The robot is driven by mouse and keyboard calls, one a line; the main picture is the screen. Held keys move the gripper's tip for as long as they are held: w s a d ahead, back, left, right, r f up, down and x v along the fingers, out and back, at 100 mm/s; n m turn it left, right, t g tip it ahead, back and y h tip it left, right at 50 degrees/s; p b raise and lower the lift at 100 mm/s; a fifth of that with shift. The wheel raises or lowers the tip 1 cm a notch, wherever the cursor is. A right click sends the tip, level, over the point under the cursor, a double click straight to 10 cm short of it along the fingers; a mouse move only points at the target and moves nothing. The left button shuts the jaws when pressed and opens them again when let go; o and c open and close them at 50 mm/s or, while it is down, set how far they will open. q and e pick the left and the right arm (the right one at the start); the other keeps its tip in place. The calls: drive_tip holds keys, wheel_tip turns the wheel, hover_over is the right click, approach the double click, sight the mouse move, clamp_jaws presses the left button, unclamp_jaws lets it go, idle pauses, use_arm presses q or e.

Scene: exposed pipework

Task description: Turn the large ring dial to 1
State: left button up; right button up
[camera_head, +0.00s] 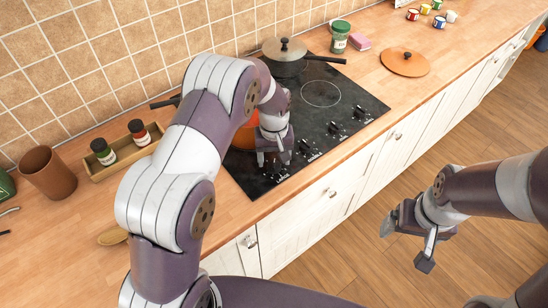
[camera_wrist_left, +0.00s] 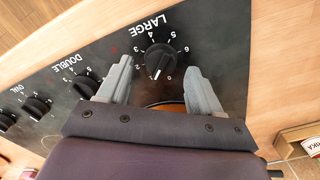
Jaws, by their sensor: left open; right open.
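The large ring dial (camera_wrist_left: 160,61) is a black knob on the black hob (camera_wrist_left: 215,45), beside the word LARGE in the left wrist view. Its white pointer line points down toward my gripper, to the right of the 1; numbers 1 to 6 run around it. My left gripper (camera_wrist_left: 159,70) is open, with one grey finger on each side of the dial; I cannot tell whether they touch it. My right gripper (camera_head: 405,247) is open and empty above the floor.
Other dials, including the DOUBLE dial (camera_wrist_left: 86,84), sit in a row along the hob's front edge. An orange pot (camera_head: 241,140) stands behind my left gripper, partly hidden. A grey lidded pan (camera_head: 286,64) stands at the back. A spice tray (camera_head: 127,158) lies left of the hob.

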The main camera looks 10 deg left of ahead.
sight(274, 163)
use_arm(q)
wheel_tip(274, 163, up, 12)
idle(0.3)
drive_tip(key=s+a+m, duration=0.2)
drive_tip(key=s, duration=0.8)
drive_tip(key=s+a+f+m+t, duration=0.1)
drive_tip(key=s+a+m, duration=0.1)
drive_tip(key=s, duration=0.7)
drive_tip(key=shift+s, duration=0.35)
drive_tip(key=shift+f, duration=0.1)
